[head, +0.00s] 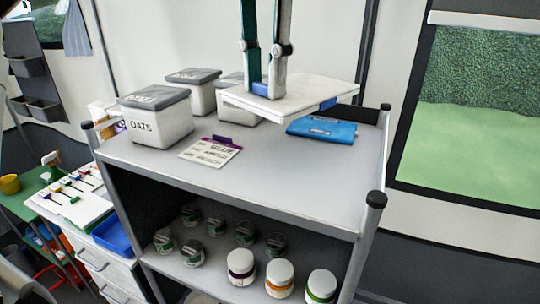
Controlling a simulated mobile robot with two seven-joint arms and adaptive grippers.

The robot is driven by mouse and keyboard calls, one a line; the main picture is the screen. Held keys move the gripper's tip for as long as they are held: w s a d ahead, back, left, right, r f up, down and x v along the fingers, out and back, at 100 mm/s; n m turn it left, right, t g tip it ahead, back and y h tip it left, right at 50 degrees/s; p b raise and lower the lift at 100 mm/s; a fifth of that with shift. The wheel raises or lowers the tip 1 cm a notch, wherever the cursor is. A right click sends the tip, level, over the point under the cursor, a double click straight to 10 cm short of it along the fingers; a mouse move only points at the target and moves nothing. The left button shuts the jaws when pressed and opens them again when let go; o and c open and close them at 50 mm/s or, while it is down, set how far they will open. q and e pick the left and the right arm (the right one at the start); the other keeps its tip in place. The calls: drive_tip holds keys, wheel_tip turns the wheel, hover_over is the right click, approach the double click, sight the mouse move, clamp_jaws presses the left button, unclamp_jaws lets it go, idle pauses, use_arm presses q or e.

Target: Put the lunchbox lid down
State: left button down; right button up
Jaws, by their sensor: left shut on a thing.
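My left gripper (264,88) reaches down from the top of the view, one finger dark green and the other white. It is shut on the lunchbox lid (305,95), a flat white slab with blue parts, at a blue piece near its left part. The lid is roughly level over the back right of the grey shelf top (270,185). It appears to be a little above the surface, but the contact underneath is hidden. A flat blue case (322,130) lies on the shelf top just below and in front of the lid's right part. My right gripper is not in view.
Several grey lidded boxes stand at the back left, including an OATS box (155,118); one is partly behind the lid. A note card (210,151) lies in front. The shelf top's front right is clear. A corner post (371,215) rises there. Jars (242,267) fill the lower shelf.

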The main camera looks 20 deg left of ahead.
use_arm(q)
wheel_tip(320, 180, down, 9)
drive_tip(key=shift+w+b, duration=0.1)
drive_tip(key=shift+b, duration=0.55)
wheel_tip(320, 180, down, 4)
drive_tip(key=shift+f, duration=0.15)
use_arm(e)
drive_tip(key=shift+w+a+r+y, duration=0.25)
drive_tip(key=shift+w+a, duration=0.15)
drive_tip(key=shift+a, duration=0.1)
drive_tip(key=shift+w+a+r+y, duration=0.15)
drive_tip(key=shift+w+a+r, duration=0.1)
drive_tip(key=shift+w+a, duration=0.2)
use_arm(q)
drive_tip(key=shift+f+b, duration=0.1)
drive_tip(key=shift+b, duration=0.2)
drive_tip(key=c, duration=1.7)
unclamp_jaws()
